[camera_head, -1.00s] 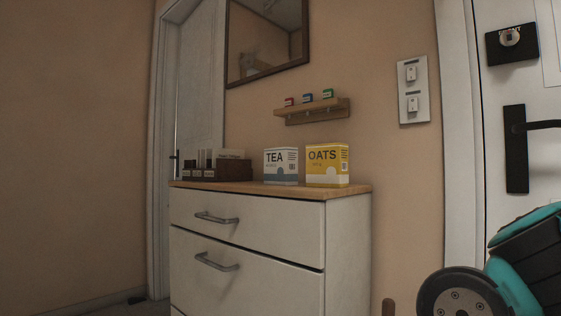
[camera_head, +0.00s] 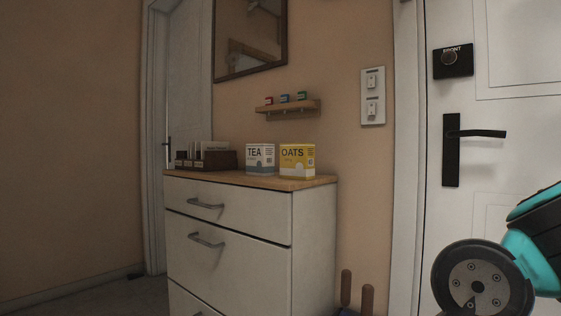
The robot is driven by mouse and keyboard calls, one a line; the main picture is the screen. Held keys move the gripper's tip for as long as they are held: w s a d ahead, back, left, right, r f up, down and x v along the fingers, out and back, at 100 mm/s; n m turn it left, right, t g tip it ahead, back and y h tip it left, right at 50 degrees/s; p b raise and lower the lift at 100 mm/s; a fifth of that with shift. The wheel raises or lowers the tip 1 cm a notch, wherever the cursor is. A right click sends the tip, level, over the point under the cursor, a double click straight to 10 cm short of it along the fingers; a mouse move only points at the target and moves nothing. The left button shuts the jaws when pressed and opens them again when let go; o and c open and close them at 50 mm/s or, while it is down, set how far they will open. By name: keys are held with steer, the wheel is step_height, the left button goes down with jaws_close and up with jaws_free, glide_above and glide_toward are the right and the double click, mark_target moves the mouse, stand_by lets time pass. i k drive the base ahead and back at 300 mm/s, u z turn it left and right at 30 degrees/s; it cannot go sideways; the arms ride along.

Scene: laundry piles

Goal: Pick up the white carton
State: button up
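The white carton (camera_head: 260,158) is a small box marked TEA with a grey-blue lower part. It stands upright on the wooden top of the white drawer cabinet (camera_head: 243,222). A yellow and white carton (camera_head: 297,161) marked OATS stands close on its right. Part of my teal and black arm shows at the lower right, apart from the cabinet. My gripper is outside the picture.
A dark organizer (camera_head: 206,159) with papers stands left of the cartons. Above them hang a small wooden shelf (camera_head: 289,108) and a framed mirror (camera_head: 250,38). Floor at left is clear.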

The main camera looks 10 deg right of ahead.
mark_target(259, 157)
steer(key=z, duration=1.55)
steer(key=i, duration=1.1)
steer(key=u, duration=2.55)
